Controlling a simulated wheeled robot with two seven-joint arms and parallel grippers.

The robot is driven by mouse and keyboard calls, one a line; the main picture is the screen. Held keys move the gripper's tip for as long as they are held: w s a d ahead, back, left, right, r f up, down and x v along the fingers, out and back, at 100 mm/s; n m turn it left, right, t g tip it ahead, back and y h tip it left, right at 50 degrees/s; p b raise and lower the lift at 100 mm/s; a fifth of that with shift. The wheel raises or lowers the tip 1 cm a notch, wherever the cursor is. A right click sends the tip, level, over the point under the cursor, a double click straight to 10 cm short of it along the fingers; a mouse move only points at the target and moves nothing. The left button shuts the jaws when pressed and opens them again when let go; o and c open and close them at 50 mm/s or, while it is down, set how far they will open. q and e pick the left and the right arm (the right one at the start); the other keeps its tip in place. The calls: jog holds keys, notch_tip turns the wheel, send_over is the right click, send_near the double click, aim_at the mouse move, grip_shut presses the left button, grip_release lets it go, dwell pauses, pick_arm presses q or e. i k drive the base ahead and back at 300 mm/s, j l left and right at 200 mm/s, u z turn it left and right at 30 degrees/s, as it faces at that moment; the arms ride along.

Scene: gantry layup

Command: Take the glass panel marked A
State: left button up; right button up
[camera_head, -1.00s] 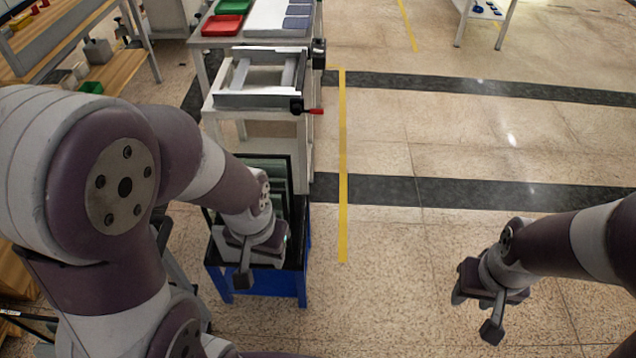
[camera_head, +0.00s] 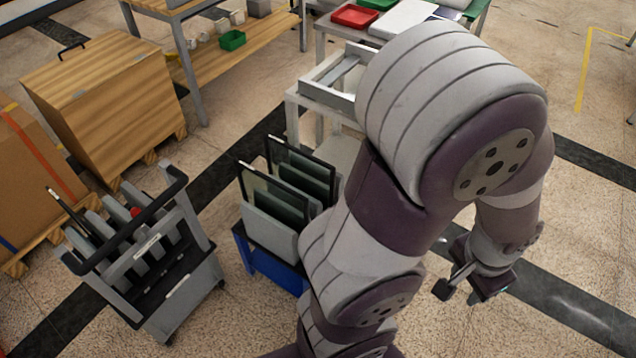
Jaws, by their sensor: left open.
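Several glass panels (camera_head: 275,205) with dark edges stand upright in a blue stand (camera_head: 272,268), left of the middle of the view. No letter A can be read on any of them, so I cannot tell which panel is A. My left arm crosses the middle of the view and hides the right side of the stand. My left gripper (camera_head: 463,289) is open and empty, over the floor to the right of the stand and well apart from the panels. My right gripper is out of view.
A grey cart (camera_head: 183,297) with a black handle and upright slats stands left of the stand. A wooden crate (camera_head: 110,100) is behind it. A white table with a frame fixture (camera_head: 335,80) and a red tray (camera_head: 354,16) are at the back. Floor at right is clear.

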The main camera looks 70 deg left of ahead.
aim_at(315, 177)
jog(key=i+u, duration=0.15)
jog(key=u, duration=0.3)
jog(key=i+u, duration=0.2)
jog(key=u, duration=0.25)
jog(key=i+u, duration=0.15)
jog(key=u, duration=0.25)
jog(key=i+l+u, duration=0.15)
jog(key=u, duration=0.3)
jog(key=i+u, duration=0.2)
jog(key=u, duration=0.3)
jog(key=i+u, duration=0.2)
jog(key=u, duration=0.3)
jog(key=i+u, duration=0.2)
jog(key=u, duration=0.25)
jog(key=i+l+u, duration=0.15)
jog(key=u, duration=0.35)
jog(key=i+l+u, duration=0.15)
jog(key=u, duration=0.35)
jog(key=l, duration=0.1)
